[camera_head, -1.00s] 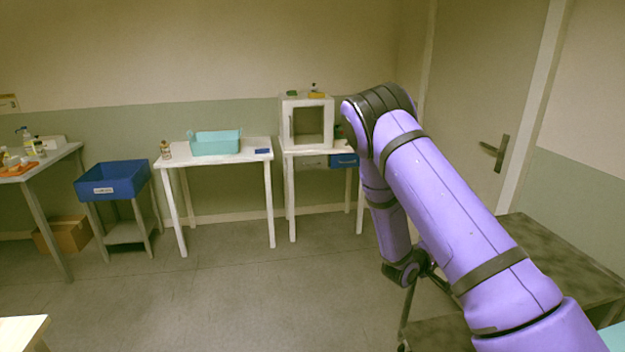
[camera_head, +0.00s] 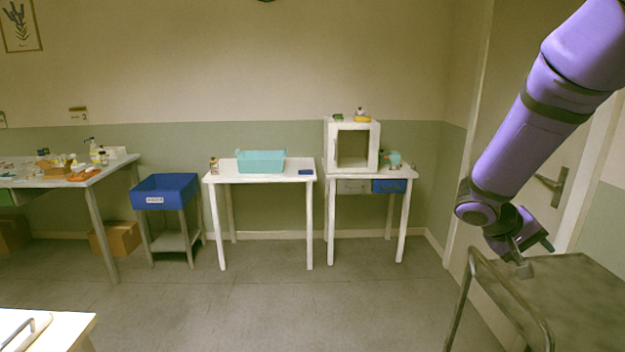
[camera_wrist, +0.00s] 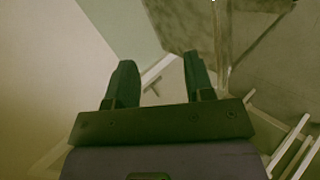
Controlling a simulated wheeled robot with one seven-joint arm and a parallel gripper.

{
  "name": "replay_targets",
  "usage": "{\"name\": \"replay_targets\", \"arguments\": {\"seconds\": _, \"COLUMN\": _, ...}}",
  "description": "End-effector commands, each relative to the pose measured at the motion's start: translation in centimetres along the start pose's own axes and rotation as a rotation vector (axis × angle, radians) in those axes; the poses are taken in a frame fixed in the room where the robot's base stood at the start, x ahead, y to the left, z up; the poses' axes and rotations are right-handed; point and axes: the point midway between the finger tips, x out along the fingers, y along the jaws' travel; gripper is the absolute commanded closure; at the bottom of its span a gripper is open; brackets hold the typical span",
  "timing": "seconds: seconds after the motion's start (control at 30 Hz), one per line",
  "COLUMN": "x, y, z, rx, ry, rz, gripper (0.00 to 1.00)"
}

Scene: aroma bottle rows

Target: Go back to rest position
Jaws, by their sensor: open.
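My gripper (camera_head: 536,258) hangs at the right of the head view, at the end of my purple arm, over the near-left part of a dark cart. In the wrist view, my gripper (camera_wrist: 158,82) has its two dark fingers apart, with nothing between them but the floor and wall behind. It is open and empty.
The dark cart (camera_head: 590,290) with a metal rail stands at the right, close to my gripper. A white table with a teal bin (camera_head: 261,162), a white cabinet (camera_head: 352,146) and a blue bin (camera_head: 165,191) stand along the back wall. The middle floor is clear.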

Motion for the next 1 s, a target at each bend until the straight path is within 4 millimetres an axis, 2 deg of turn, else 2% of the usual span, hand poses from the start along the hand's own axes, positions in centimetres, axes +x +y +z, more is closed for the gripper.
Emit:
{"name": "replay_targets", "arguments": {"seconds": 0.1, "x": -2.2, "y": 1.5, "z": 2.1, "rx": 0.02, "ry": -0.014, "rz": -0.102, "gripper": 0.52}}
{"name": "replay_targets", "arguments": {"seconds": 0.4, "x": -7.5, "y": 3.8, "z": 7.3, "rx": 0.037, "ry": 0.0, "rz": -0.364, "gripper": 0.52}}
{"name": "replay_targets", "arguments": {"seconds": 0.67, "x": -12.0, "y": 5.0, "z": 12.0, "rx": 0.035, "ry": 0.085, "rz": -0.588, "gripper": 0.52}}
{"name": "replay_targets", "arguments": {"seconds": 1.0, "x": -17.8, "y": 5.8, "z": 17.9, "rx": 0.017, "ry": 0.285, "rz": -0.84, "gripper": 0.52}}
